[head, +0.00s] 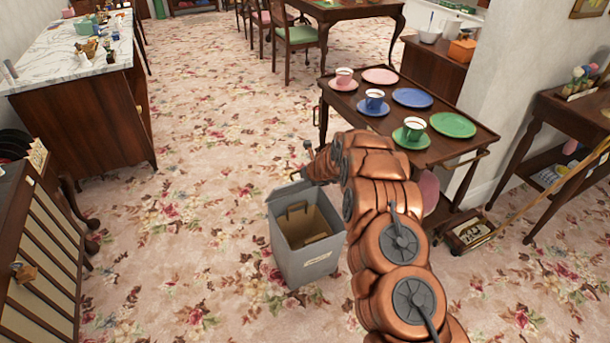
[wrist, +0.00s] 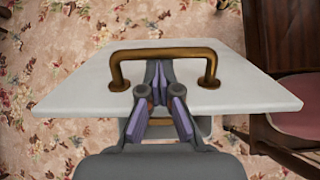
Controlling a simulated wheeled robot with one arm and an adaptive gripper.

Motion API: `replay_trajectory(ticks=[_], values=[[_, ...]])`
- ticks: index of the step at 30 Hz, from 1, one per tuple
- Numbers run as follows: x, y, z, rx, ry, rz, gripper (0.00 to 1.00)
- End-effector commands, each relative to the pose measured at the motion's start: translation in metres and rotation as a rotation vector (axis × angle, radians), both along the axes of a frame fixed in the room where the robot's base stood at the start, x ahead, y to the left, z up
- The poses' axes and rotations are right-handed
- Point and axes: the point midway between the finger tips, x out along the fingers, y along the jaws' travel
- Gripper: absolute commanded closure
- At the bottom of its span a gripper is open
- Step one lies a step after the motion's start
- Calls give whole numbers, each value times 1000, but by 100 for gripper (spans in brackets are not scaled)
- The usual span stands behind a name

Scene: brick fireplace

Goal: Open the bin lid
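The grey bin (head: 308,265) stands on the carpet in the middle of the head view, left of my arm. Its top is open and the brown inside shows. Its lid (head: 283,192) is raised at the far edge. In the wrist view the pale lid (wrist: 75,90) fills the middle, with a brass handle (wrist: 165,53) on it. My gripper (wrist: 158,72) has its fingertips close together just below the handle bar; I see nothing between them. I cannot tell whether they touch the handle. In the head view the gripper is near the lid, its fingers unclear.
A dark wooden trolley (head: 455,155) with cups and plates stands close to my arm on the right. A marble-topped counter (head: 60,58) is at the back left, and a slatted cabinet (head: 35,265) at the near left. Carpet left of the bin is clear.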

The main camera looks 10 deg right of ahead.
Motion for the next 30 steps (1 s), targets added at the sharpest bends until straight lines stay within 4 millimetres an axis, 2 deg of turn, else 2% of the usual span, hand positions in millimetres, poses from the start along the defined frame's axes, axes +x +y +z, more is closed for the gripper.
replay_trajectory(ticks=[11, 18, 23, 30], values=[[-1, -3, 31, 3, -12, -1, 100], [-11, -9, 73, 3, -13, -4, 100], [-18, -13, 92, 2, -8, -6, 100], [-21, -15, 99, 1, -7, -5, 75]])
